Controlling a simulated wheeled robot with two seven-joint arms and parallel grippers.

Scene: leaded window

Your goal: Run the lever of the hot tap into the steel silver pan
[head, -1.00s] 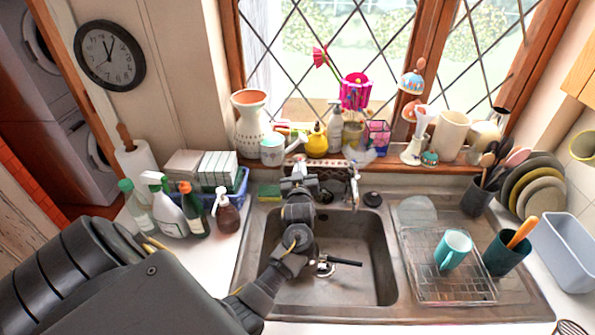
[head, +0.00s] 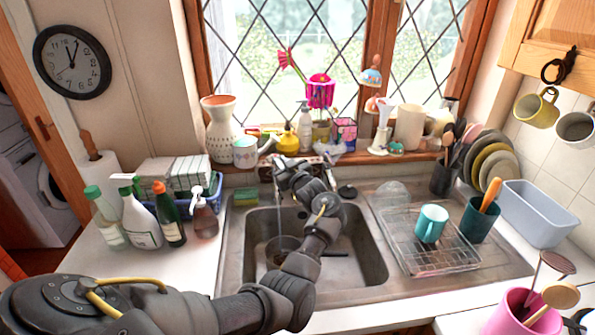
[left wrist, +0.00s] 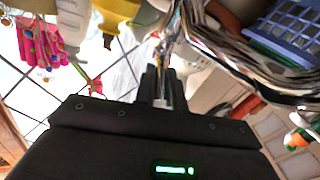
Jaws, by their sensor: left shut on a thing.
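The tap (head: 266,172) stands at the back of the steel sink, mostly hidden by my left arm. My left gripper (head: 276,164) is at the tap and is shut on its lever; the lever itself is hardly visible behind the fingers. In the left wrist view the gripper's fingers (left wrist: 161,88) point at a small shiny metal part. The silver pan (head: 284,245) is in the left part of the sink, its dark handle (head: 335,254) pointing right, partly behind my arm. A thin pale streak, apparently water, drops from the tap towards it. My right gripper is out of view.
A wire rack (head: 430,252) with a teal mug (head: 431,223) is on the drainer. Bottles (head: 140,217) and a blue basket (head: 205,195) stand left of the sink. A crowded windowsill lies behind the tap. A pink pot (head: 520,315) is at front right.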

